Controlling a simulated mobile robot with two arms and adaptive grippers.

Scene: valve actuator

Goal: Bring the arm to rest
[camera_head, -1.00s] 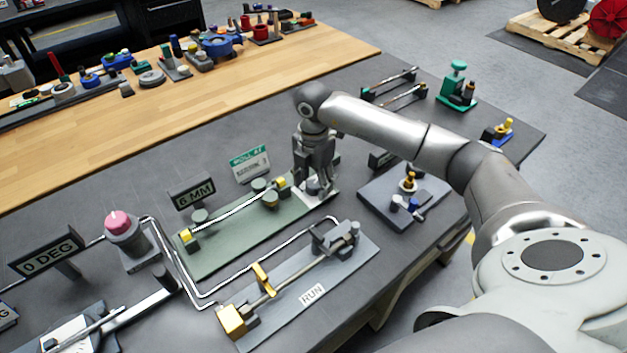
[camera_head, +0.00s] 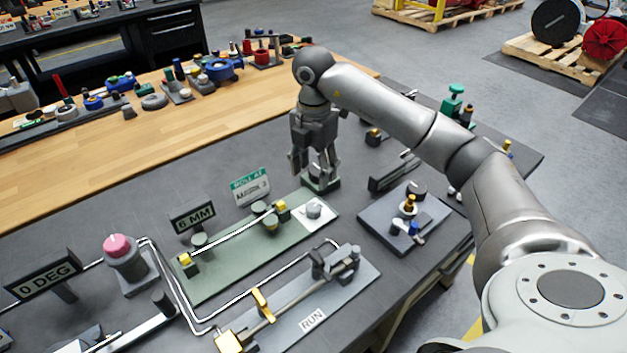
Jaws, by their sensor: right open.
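My right arm comes in from the right. Its gripper (camera_head: 317,182) points down over the far end of the green plate (camera_head: 225,262), near a small dark block on the grey table. The fingers are apart and I see nothing held between them. A round grey piece (camera_head: 313,209) sits on the light square at the plate's end, in front of the gripper. My left gripper is not in view.
A pink-topped knob (camera_head: 118,246) and a "0 DEG" sign (camera_head: 45,275) stand at the left. A RUN plate (camera_head: 312,318) with a rod lies in front. A dark plate (camera_head: 405,220) with small parts is at the right. A wooden bench (camera_head: 190,125) runs behind.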

